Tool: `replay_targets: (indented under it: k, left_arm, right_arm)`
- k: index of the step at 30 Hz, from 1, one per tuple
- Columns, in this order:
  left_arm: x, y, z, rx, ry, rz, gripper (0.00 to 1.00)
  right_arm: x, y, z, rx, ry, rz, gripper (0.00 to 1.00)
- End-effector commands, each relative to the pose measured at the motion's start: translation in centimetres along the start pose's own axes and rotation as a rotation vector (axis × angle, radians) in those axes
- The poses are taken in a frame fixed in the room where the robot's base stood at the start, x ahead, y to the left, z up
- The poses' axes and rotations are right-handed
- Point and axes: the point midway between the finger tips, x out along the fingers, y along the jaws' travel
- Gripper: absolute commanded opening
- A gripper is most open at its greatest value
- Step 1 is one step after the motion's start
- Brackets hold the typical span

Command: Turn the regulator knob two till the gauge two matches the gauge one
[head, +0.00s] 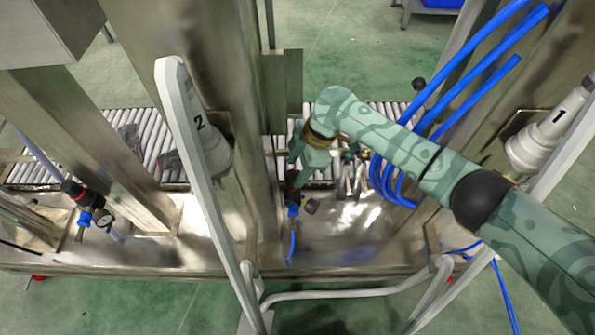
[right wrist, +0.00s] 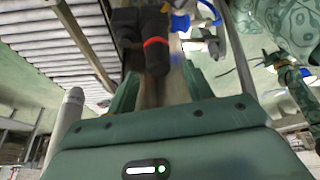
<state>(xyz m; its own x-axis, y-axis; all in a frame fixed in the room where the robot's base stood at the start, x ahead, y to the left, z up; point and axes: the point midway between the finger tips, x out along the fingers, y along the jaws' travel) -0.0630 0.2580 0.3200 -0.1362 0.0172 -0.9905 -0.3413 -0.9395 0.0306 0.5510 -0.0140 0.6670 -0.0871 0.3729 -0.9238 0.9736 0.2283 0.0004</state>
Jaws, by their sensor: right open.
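A regulator with a black knob (head: 292,178) and blue fittings stands in the middle of the head view, just below my right gripper (head: 300,163). My left gripper is out of view.
A roller conveyor (head: 160,125) runs behind. Blue hoses (head: 480,65) hang near my right arm. A bent grey rail (head: 345,293) crosses the front.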

Motion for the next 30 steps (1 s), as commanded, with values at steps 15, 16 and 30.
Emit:
replay_targets:
  k: [15,16,30]
  left_arm:
    - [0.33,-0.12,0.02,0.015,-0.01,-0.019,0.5]
    - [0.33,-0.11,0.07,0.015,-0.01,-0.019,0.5]
    - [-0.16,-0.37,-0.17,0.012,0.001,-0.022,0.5]
  right_arm:
    - [1.82,0.01,-0.1,-0.001,0.0,0.001,0.43]
    - [1.82,0.01,-0.09,-0.001,0.0,0.001,0.35]
    - [1.71,-0.18,-0.18,0.027,-0.001,0.01,0.06]
